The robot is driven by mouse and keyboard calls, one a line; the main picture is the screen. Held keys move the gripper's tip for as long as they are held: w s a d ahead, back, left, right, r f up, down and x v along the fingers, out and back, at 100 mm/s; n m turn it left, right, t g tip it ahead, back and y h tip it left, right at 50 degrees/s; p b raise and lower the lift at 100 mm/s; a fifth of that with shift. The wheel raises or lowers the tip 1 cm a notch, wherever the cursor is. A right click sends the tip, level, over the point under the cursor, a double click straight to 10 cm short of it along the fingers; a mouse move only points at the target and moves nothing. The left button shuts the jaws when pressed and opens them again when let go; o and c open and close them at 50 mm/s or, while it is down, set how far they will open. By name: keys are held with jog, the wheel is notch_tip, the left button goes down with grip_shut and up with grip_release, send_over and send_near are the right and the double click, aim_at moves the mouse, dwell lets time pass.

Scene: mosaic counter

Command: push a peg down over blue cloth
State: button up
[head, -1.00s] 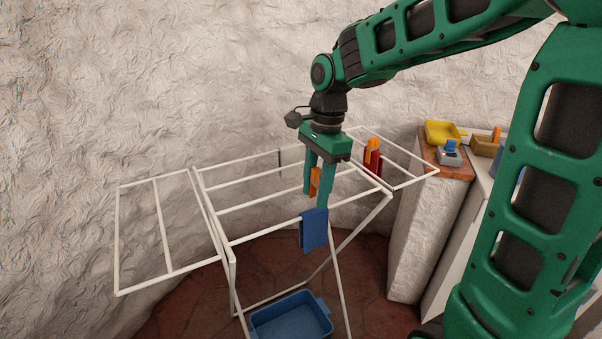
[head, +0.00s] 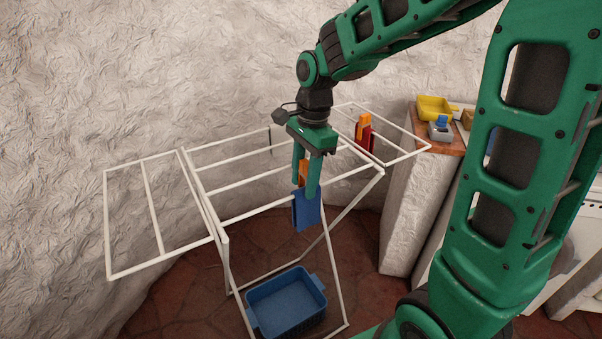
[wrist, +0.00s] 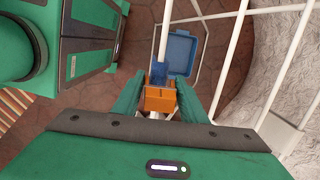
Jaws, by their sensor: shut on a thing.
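The blue cloth (head: 307,212) hangs over the front rail of a white drying rack (head: 205,213). My gripper (head: 305,190) points down right above it and is shut on an orange peg (head: 302,172). In the head view the fingers partly cover the peg and reach the cloth's upper edge. In the wrist view the peg (wrist: 160,98) sits between the two green fingers, directly over the rail, with the blue cloth (wrist: 158,72) just beyond it. I cannot tell how far the peg's jaws straddle the cloth; its lower end is hidden.
A blue basket (head: 270,292) stands on the floor under the rack. A red cloth (head: 362,139) with an orange peg (head: 364,120) hangs on the rack's right wing. A counter at the right holds a yellow tray (head: 437,104). A rough white wall (head: 120,80) stands close behind.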

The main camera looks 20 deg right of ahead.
jog(key=shift+f, duration=1.4)
jog(key=shift+w, duration=0.1)
jog(key=o, duration=1.1)
